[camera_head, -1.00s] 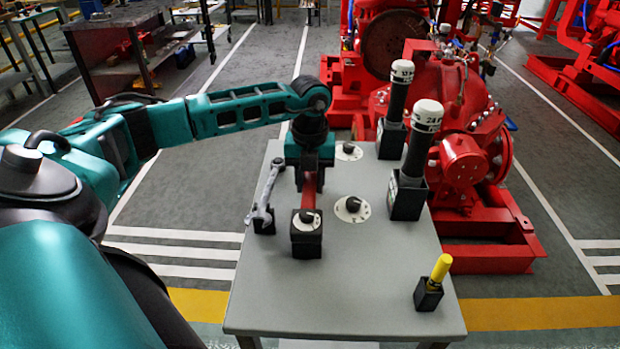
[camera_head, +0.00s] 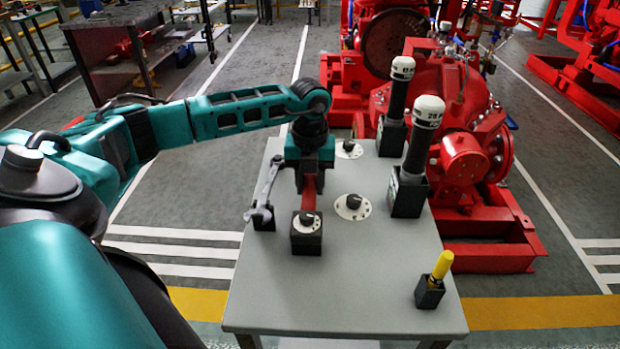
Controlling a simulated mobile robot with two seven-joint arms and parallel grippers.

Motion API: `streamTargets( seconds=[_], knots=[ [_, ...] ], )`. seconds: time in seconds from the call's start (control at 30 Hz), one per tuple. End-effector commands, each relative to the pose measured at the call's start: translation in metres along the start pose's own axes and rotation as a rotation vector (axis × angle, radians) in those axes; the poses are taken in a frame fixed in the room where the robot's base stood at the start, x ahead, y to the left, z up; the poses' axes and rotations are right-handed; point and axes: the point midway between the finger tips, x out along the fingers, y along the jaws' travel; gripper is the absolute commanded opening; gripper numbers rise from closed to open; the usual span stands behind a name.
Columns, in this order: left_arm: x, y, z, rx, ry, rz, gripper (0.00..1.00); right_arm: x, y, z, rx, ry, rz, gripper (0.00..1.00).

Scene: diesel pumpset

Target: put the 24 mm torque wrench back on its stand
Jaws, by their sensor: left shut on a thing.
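My left gripper (camera_head: 309,178) points down over the left part of the grey table. It is shut on a red upright bar (camera_head: 309,193), which I take to be the torque wrench; no size mark on it is readable. The bar's lower end meets a black block (camera_head: 306,243) with a white dial on top. I cannot tell whether the bar is seated in the block or just behind it. My gripper hides the bar's upper part. Two tall black tools with white, marked caps (camera_head: 415,145) (camera_head: 397,98) stand in black holders to the right. My right gripper is not in view.
A silver spanner (camera_head: 265,195) leans in a black holder left of the bar. Two flat white dials (camera_head: 352,207) (camera_head: 348,149) lie on the table (camera_head: 350,290). A yellow-handled tool (camera_head: 442,265) stands front right. The table's front middle is clear. A red pumpset (camera_head: 465,160) stands behind.

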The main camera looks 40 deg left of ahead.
Motion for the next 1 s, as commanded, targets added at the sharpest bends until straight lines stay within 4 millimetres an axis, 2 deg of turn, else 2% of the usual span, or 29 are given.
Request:
streamTargets(
  seconds=[0.37, 0.4, 0.7, 1.0],
  knots=[
    [0.0066, -0.0005, 0.0006, 0.0, -0.002, -0.002, 0.0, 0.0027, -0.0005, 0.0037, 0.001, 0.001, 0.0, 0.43],
    [0.0058, -0.0005, 0.0007, 0.0, -0.002, -0.003, 0.36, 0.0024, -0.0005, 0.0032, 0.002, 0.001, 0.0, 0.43],
    [0.0064, -0.0001, 0.0003, 0.0, -0.001, -0.001, 0.63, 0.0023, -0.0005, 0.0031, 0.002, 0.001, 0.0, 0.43],
    [0.008, 0.0004, -0.0005, 0.0, 0.002, 0.002, 0.63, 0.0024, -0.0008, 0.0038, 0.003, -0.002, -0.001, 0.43]
  ],
)
